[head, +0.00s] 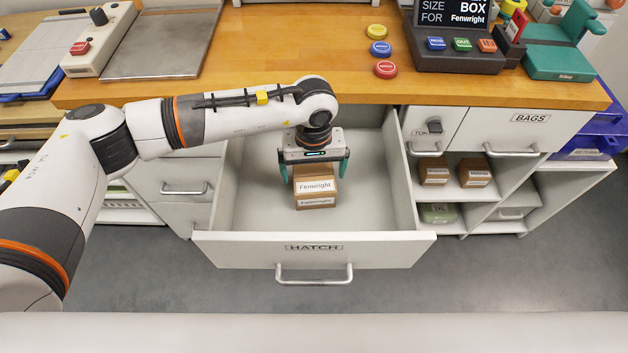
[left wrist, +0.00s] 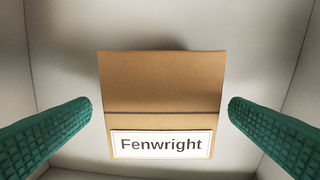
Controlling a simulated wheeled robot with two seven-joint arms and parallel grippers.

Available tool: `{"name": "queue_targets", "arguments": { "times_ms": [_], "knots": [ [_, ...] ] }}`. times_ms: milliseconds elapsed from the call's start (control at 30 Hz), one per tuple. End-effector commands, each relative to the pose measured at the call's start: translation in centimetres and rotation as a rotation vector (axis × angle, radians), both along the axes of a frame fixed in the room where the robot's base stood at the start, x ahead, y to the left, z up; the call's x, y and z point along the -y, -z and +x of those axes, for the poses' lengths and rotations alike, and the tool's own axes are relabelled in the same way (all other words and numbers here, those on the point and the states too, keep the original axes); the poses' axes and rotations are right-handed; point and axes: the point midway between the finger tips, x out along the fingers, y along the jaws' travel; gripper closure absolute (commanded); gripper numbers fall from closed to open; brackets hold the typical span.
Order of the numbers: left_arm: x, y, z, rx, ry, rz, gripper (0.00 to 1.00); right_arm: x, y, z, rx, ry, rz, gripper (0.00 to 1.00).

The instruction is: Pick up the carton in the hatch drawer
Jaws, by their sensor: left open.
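The carton (head: 316,190) is a small brown box with a white "Fenwright" label, standing inside the open hatch drawer (head: 315,245). My left gripper (head: 314,177) is over the carton, pointing down, with its green fingers open on either side of it. In the left wrist view the carton (left wrist: 162,85) lies between the two open fingertips (left wrist: 160,108), with a gap on each side. No touch shows there. My right gripper is not in view.
The drawer's walls surround the carton, with bare floor around it. The wooden counter (head: 350,60) overhangs the drawer's back. A "SIZE BOX FOR Fenwright" display (head: 455,15) and colored buttons (head: 380,48) sit on it. More cartons (head: 434,171) lie on a shelf to the right.

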Motion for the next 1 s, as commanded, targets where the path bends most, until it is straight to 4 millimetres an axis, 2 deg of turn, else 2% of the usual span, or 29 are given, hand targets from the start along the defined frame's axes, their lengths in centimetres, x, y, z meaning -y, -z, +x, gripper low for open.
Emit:
{"name": "queue_targets", "arguments": {
  "times_ms": [167,433,733,1000],
  "knots": [
    [0.0,1.3,-0.1,-0.003,0.0,0.0,0.0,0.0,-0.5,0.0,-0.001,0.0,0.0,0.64],
    [0.1,5.1,-0.1,-0.002,-0.001,-0.002,0.0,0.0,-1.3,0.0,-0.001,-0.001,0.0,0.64],
    [0.1,5.7,0.0,-0.001,-0.001,-0.002,0.0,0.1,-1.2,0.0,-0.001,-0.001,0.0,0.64],
    [0.1,5.7,0.0,-0.001,-0.001,-0.002,0.44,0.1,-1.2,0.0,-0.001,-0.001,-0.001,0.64]
  ]
}}
